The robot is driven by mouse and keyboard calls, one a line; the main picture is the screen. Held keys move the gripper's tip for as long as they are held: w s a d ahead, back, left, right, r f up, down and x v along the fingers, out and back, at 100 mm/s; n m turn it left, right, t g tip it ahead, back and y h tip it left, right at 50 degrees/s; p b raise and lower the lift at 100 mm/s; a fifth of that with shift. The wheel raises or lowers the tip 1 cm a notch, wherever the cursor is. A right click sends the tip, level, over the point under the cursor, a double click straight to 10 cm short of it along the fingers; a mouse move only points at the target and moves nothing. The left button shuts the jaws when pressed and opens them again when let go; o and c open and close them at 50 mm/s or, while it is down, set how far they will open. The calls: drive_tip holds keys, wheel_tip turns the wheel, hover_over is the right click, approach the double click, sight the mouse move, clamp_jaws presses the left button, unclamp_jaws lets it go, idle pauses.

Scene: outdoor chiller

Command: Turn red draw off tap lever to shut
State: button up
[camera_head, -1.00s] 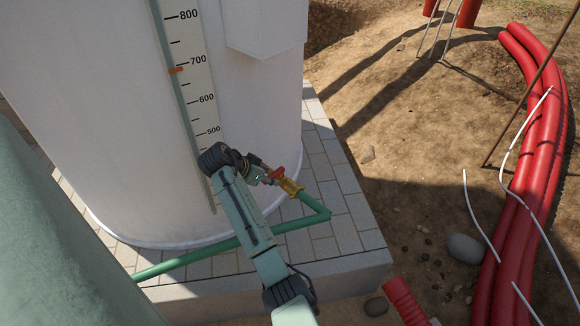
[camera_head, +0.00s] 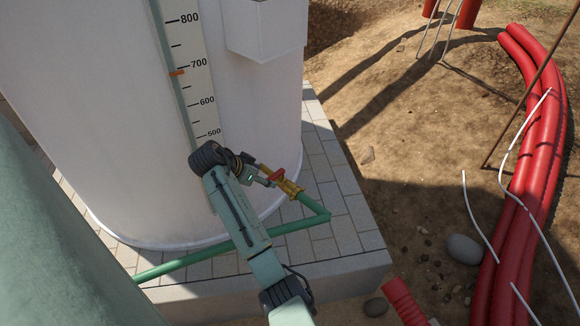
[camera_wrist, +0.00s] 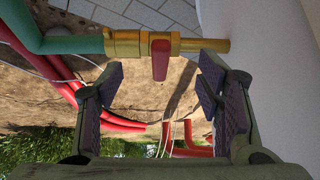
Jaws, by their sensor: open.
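The red tap lever (camera_wrist: 160,60) shows in the wrist view on a brass tap body (camera_wrist: 190,46), pointing away from the pipe line, roughly square to it. In the head view the red lever (camera_head: 278,175) and brass tap (camera_head: 290,188) sit between the white tank and the green pipe. My gripper (camera_wrist: 158,90) is open, with one dark finger pad on each side of the lever and clear gaps to both. It is empty and appears apart from the lever. In the head view my gripper (camera_head: 262,180) is beside the tap, its fingers partly hidden.
The white tank (camera_head: 130,130) with a number scale (camera_head: 200,80) stands close behind the tap. A green pipe (camera_head: 285,227) runs from the tap over the paved plinth (camera_head: 350,215). Red pipes (camera_head: 530,190) lie on open dirt at right.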

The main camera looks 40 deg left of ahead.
drive_tip(key=shift+v, duration=1.8)
drive_tip(key=v, duration=1.2)
